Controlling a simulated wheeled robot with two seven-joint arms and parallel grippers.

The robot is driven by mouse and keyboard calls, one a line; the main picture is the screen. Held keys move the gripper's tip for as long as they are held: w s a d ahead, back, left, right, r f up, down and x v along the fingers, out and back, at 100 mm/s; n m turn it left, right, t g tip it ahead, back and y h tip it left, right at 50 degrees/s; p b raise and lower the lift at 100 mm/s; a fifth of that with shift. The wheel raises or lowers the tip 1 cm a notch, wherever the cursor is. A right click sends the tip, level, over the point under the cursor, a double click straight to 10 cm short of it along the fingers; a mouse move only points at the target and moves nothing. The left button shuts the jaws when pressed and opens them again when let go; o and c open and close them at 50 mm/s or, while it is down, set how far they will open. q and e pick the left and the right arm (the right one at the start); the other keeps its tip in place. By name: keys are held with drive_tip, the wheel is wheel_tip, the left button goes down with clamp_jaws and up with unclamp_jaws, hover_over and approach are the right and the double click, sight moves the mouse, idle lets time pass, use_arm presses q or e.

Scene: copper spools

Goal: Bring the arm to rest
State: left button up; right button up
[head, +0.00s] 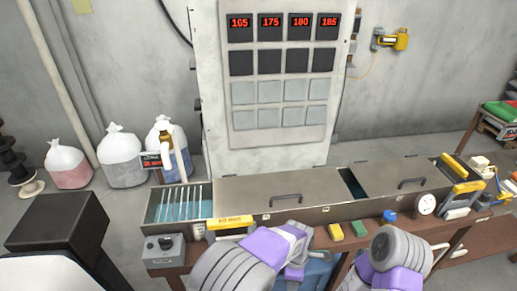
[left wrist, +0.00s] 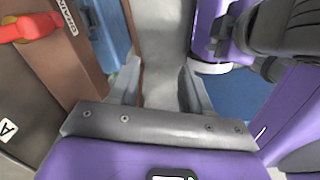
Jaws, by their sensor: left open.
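My left gripper (left wrist: 158,68) shows in the left wrist view with its two grey fingers apart and nothing between them. It points down past the edge of a brown bench, beside my own grey and purple parts. In the head view my left arm is folded low in front of the bench (head: 170,255), and its fingers cannot be made out. My right arm is bent at the lower right of the head view, and its gripper does not show.
A long tank with grey lids (head: 275,187) and an open left end stands on the bench. A grey box (head: 164,250), a green block (head: 359,229), a yellow block (head: 335,231) and a dial gauge (head: 426,203) lie along its front. A panel with red displays (head: 284,27) rises behind.

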use_arm(q)
drive_tip(key=s+a+f+m+h+b, duration=0.1)
drive_tip(key=s+a+f+m, duration=0.15)
drive_tip(key=a+f, duration=0.4)
drive_tip(key=s+a+f+m+b, duration=0.1)
drive_tip(key=a+f+m, duration=0.2)
drive_tip(key=a+f, duration=0.4)
drive_tip(key=s+a+f+m+h+b, duration=0.1)
drive_tip(key=s+a+f+m, duration=0.2)
drive_tip(key=s+f+m, duration=0.1)
drive_tip(key=s+a+f+m+t+h, duration=0.1)
drive_tip(key=s+a+f+m, duration=0.2)
drive_tip(key=s, duration=0.3)
drive_tip(key=shift+s+a+f+m+h+b, duration=0.25)
drive_tip(key=shift+s+f+m+h+b, duration=0.15)
drive_tip(key=shift+f, duration=0.25)
idle(5.0)
